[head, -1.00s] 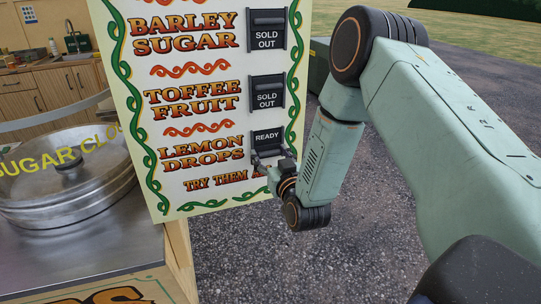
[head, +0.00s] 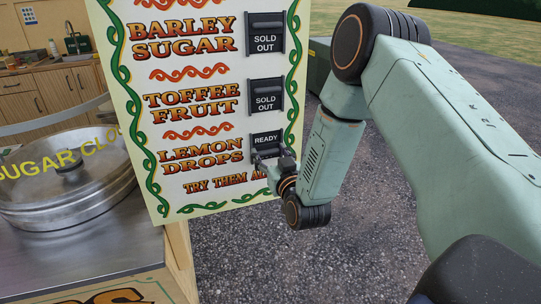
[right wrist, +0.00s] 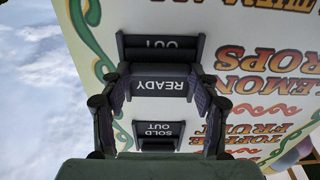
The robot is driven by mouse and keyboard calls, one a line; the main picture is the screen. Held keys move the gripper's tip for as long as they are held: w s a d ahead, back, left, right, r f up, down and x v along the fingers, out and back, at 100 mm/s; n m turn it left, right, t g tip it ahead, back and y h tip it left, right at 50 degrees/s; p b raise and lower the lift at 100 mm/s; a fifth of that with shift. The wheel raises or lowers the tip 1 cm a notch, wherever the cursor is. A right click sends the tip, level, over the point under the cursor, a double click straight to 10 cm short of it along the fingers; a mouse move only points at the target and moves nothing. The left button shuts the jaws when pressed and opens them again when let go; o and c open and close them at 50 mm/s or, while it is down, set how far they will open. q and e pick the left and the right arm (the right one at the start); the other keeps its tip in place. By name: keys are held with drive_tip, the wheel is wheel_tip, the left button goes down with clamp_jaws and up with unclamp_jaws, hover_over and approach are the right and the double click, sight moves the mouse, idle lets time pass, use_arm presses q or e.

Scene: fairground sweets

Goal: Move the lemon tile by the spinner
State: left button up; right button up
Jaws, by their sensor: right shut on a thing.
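The menu board (head: 180,200) stands beside the round metal spinner (head: 70,190), which bears the letters "SUGAR CLO". On the board's lowest row, "LEMON DROPS", the dark lemon tile (head: 265,147) sits in its holder under the word "READY". My right gripper (head: 262,161) is shut on this tile, against the board. In the right wrist view the fingers stand either side of the tile (right wrist: 160,66); "READY" and a part of "OUT" show upside down. The gripper hides the holder's lower part in the head view. My left gripper is not in view.
The barley sugar tile (head: 267,20) and the toffee fruit tile (head: 266,83) sit above, both rows reading "SOLD OUT". The spinner rests on a metal counter (head: 80,255) at left. Open tarmac (head: 360,250) lies right of the board.

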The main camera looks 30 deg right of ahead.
sight(266, 136)
wheel_tip(266, 136, up, 4)
drive_tip(key=shift+f+p, duration=0.25)
drive_tip(key=shift+p, duration=0.8)
drive_tip(key=shift+w, duration=0.1)
drive_tip(key=o, duration=1.7)
drive_tip(key=shift+f, duration=0.1)
drive_tip(key=shift+s+a, duration=0.1)
drive_tip(key=shift+s, duration=0.5)
drive_tip(key=v, duration=1.1)
